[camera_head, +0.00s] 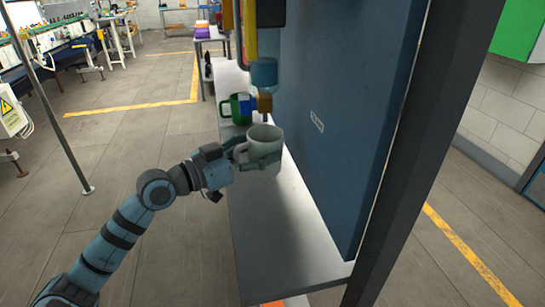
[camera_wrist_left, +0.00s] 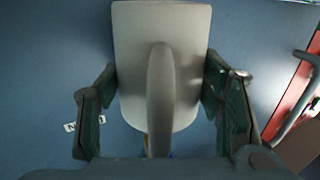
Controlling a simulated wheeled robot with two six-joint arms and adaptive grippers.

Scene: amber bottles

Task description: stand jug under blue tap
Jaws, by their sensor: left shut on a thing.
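A pale grey jug (camera_head: 264,150) is held upright by my left gripper (camera_head: 232,163), above the grey shelf. In the left wrist view, the jug (camera_wrist_left: 128,60) stands between the two fingers of the left gripper (camera_wrist_left: 160,105), its handle facing the camera. The jug hides part of the fingers in the head view. A blue cylinder (camera_head: 264,72) with an amber block (camera_head: 265,102) below it hangs above and behind the jug. A small blue block (camera_head: 246,105) shows left of it. I cannot tell which is the blue tap's spout. My right gripper is out of view.
A green mug (camera_head: 226,108) stands farther back on the shelf (camera_head: 262,240). A large dark blue panel (camera_head: 335,110) rises along the shelf's right side. A red object (camera_wrist_left: 290,100) shows at the right of the left wrist view. The front shelf is clear.

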